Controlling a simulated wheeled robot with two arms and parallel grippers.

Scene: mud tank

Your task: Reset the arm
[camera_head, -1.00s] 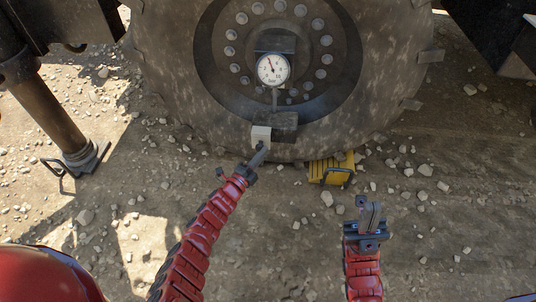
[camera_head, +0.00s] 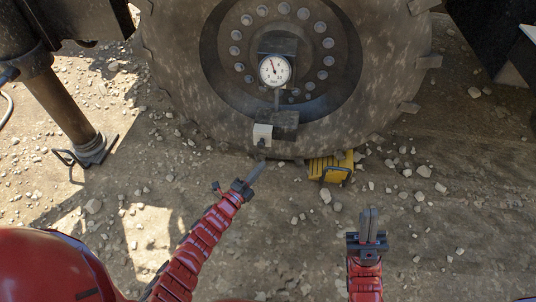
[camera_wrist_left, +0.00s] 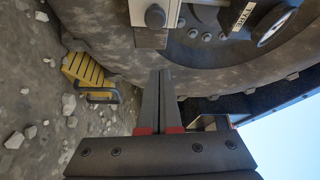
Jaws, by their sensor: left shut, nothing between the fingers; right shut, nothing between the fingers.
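My left gripper (camera_head: 256,172) is shut and empty. It is below the white box with a dark knob (camera_head: 262,134) on the front of the big wheel, apart from it. In the left wrist view, the left gripper's fingers (camera_wrist_left: 158,100) are closed together, and the box's dark round knob (camera_wrist_left: 155,16) shows above them. My right gripper (camera_head: 368,224) is shut and empty, pointing up over the gravel at the lower right. Both red arms come up from the bottom of the head view.
The large muddy wheel (camera_head: 180,80) fills the top middle, with a round pressure gauge (camera_head: 274,70) mounted on it. A yellow wheel chock (camera_head: 330,167) lies at its foot. A support leg (camera_head: 62,105) stands at the left. Open stony ground lies in front.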

